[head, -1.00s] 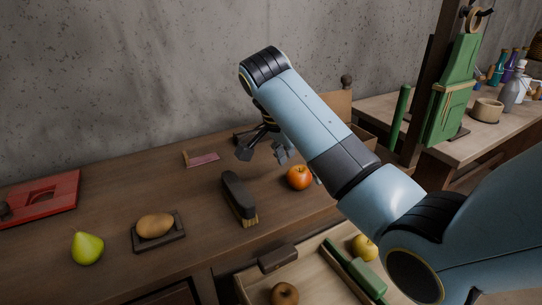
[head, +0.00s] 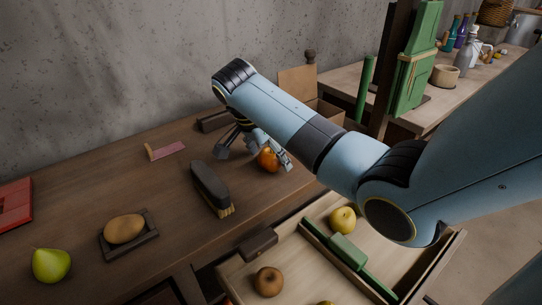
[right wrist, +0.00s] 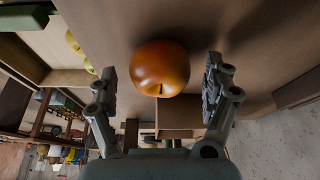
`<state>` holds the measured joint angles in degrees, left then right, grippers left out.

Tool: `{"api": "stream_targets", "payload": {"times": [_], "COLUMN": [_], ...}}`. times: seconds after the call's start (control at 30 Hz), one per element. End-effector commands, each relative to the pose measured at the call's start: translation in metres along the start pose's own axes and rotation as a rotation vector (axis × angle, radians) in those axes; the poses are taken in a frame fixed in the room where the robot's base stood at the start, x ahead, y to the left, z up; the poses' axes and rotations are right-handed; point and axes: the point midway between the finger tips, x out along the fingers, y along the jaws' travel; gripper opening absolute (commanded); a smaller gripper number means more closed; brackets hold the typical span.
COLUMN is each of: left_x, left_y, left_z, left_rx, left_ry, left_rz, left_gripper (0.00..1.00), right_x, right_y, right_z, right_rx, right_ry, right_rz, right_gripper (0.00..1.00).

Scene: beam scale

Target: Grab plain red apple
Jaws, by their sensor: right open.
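The plain red apple (head: 268,160), orange-red and glossy, sits on the brown wooden table near its right part. It also shows large in the right wrist view (right wrist: 160,66). My right gripper (head: 252,152) is open and low over the table at the apple. In the right wrist view its two fingers (right wrist: 161,72) stand on either side of the apple, with a gap on each side. One finger partly covers the apple in the head view. My left gripper is not in view.
A dark brush (head: 209,186) lies left of the apple. A potato on a small tray (head: 130,248) and a green pear (head: 51,265) are farther left. An open drawer (head: 235,270) below holds a yellow apple (head: 342,220), a brown fruit (head: 268,281) and a green tool.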

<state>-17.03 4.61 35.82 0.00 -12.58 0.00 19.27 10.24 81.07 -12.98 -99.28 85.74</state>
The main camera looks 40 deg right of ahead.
Motion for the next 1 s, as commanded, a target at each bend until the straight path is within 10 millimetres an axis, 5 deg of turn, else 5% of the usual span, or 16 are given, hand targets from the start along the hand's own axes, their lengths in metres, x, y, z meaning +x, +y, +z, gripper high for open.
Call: {"api": "stream_targets", "payload": {"times": [0.3, 0.8, 1.0], "left_x": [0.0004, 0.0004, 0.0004], "left_y": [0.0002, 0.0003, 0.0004], "left_z": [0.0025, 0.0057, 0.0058], "left_rx": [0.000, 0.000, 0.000], "left_ry": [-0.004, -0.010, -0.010], "left_rz": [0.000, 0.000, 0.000], "left_gripper": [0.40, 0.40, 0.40], "right_x": [0.0087, 0.0082, 0.0078], "right_y": [0.0001, -0.0001, -0.0003], "right_z": [0.0000, 0.0001, -0.0001], "right_rx": [0.001, 0.000, 0.001], "right_ry": [0.000, 0.000, 0.000], "right_rz": [-0.001, -0.001, -0.002], "right_gripper": [0.84, 0.20, 0.20]}}
